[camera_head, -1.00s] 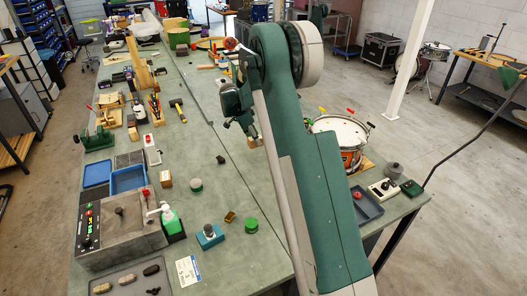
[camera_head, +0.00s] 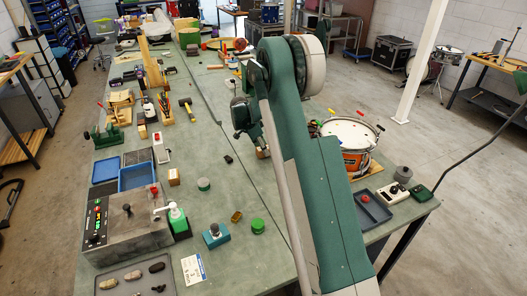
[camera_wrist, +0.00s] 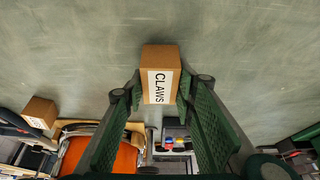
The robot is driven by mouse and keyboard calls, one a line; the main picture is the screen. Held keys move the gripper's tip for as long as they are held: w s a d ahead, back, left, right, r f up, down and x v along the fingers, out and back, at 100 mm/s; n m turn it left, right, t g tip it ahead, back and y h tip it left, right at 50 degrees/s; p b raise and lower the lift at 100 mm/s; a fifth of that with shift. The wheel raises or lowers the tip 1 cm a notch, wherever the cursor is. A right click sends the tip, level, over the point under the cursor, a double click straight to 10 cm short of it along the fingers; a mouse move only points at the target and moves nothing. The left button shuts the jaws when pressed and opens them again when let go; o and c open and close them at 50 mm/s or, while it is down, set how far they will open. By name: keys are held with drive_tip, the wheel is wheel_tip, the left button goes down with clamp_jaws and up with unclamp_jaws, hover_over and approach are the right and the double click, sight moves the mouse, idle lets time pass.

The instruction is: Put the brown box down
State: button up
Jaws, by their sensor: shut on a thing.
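A brown box (camera_wrist: 161,58) with a white label reading "CLAWS" sits between the two green ridged finger pads in the wrist view. My gripper (camera_wrist: 160,90) is shut on this box, with one pad against each side. The grey-green bench top (camera_wrist: 80,45) shows beyond the box; I cannot tell whether the box touches it. In the head view my own arm hides most of the gripper and the held box.
In the wrist view, another labelled brown box (camera_wrist: 40,112) lies left, near an orange round thing (camera_wrist: 78,152). In the head view, a snare drum (camera_head: 348,133) and a grey tray (camera_head: 371,208) stand right of my arm. Bare bench (camera_head: 215,150) lies left of it.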

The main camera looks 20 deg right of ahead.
drive_tip(key=shift+f, duration=0.3)
drive_tip(key=shift+f, duration=0.15)
drive_tip(key=o, duration=0.9)
drive_tip(key=shift+r, duration=0.2)
drive_tip(key=v, duration=1.2)
drive_tip(key=shift+p, duration=0.4)
